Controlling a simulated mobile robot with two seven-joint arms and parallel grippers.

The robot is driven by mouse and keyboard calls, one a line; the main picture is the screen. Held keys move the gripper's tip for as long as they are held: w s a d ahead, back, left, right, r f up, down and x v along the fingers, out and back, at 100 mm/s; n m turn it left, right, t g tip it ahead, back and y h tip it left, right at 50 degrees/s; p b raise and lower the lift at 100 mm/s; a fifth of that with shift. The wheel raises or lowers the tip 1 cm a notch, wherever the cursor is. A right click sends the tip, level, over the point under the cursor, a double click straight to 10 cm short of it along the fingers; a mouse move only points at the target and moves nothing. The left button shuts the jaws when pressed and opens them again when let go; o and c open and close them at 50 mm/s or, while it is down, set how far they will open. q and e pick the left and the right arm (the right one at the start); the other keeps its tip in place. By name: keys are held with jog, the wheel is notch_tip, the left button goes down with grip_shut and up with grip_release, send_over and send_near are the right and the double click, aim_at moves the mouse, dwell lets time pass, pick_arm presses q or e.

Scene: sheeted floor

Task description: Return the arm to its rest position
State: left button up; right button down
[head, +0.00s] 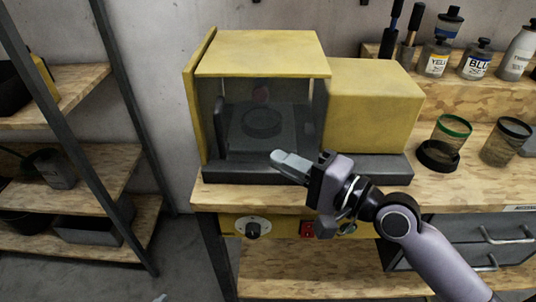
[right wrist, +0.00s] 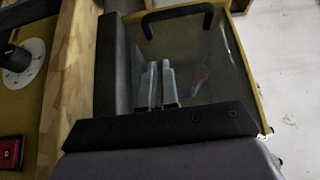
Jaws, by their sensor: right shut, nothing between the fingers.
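My right arm comes in from the lower right in the head view. My right gripper (head: 276,158) is shut and empty, in front of the yellow machine (head: 262,52) near its dark base ledge. In the right wrist view the two pale fingers (right wrist: 160,68) lie side by side before the machine's see-through front panel (right wrist: 205,62), which has a dark bar handle (right wrist: 180,14). The panel looks closed. A dark round disc (head: 263,122) shows dimly inside. I cannot tell if the fingertips touch the machine. A small pale tip (head: 160,298) at the head view's bottom edge may be my left gripper.
The machine stands on a wooden workbench (head: 455,180) with a dial (head: 252,228) and a red switch (head: 306,229) below. Cups and a green-rimmed jar (head: 452,134) stand to the right, with bottles behind. A shelf rack (head: 75,155) is at left. Floor shows between rack and bench.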

jog(key=b+v, duration=0.1)
jog(key=v, duration=0.4)
jog(key=shift+s+d, duration=0.15)
jog(key=shift+d, duration=0.15)
jog(key=s+d+f+n+g+h, duration=0.1)
jog(key=s+d+f+n+h, duration=0.1)
jog(key=s+f+n+h, duration=0.3)
jog(key=s+d+f+n+g+h, duration=0.1)
jog(key=s+d+f, duration=0.1)
jog(key=f, duration=0.6)
jog(key=s+d+f+n+g+h, duration=0.2)
jog(key=s+d+f+g+h, duration=0.2)
jog(key=s+d+f+h, duration=0.7)
jog(key=w+f+t+y+p, duration=0.1)
jog(key=w+f+t+y, duration=0.3)
jog(key=f+t, duration=0.1)
jog(key=shift+w+a+f+n+t+p, duration=0.3)
jog(key=shift+n+t+p, duration=0.1)
jog(key=shift+t, duration=0.5)
